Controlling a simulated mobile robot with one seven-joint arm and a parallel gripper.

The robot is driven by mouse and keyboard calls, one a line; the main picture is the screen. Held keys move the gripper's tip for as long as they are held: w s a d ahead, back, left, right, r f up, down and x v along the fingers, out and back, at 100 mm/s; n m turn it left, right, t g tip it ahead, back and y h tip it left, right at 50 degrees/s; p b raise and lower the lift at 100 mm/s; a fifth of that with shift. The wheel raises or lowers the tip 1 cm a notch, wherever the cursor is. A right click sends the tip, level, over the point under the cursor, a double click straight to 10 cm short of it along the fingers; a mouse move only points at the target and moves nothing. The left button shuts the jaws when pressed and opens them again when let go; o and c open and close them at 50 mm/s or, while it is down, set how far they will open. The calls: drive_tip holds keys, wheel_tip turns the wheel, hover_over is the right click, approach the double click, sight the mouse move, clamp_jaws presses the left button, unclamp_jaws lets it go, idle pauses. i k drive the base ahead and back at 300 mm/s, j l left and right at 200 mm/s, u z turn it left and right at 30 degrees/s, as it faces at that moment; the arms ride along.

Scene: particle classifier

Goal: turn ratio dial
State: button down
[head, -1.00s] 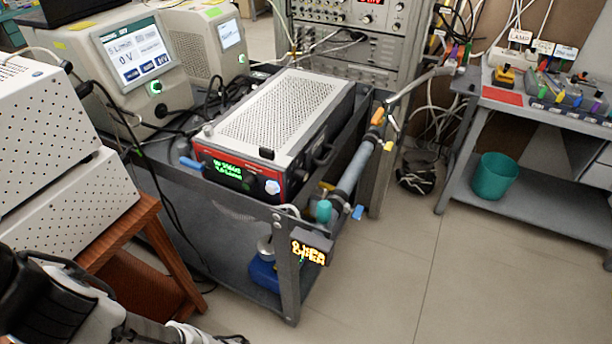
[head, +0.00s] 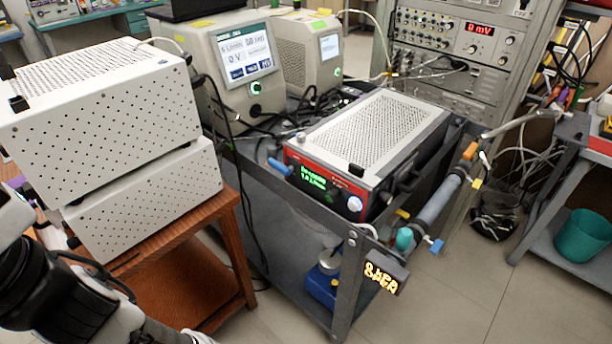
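A red-fronted instrument with a perforated light-grey top (head: 362,137) sits on the grey cart. Its front has a green-lit display (head: 313,178) and a round whitish knob (head: 354,203) at the right end. Two beige instruments stand behind it. No readable label tells which knob is the ratio dial. My arm shows at the lower left, well apart from these knobs; my gripper's fingers are out of view.
Two stacked white perforated boxes (head: 100,105) stand on a brown wooden table (head: 185,225) at the left. The grey cart (head: 346,290) carries a pipe with coloured valves (head: 440,200) on its right side. A teal bin (head: 583,236) is at the right. Floor is clear in front.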

sight(384, 197)
drive_tip(key=k+l+z, duration=0.1)
drive_tip(key=z, duration=0.3)
drive_tip(key=l+z, duration=0.4)
drive_tip(key=k+l+z, duration=0.1)
drive_tip(key=z, duration=0.3)
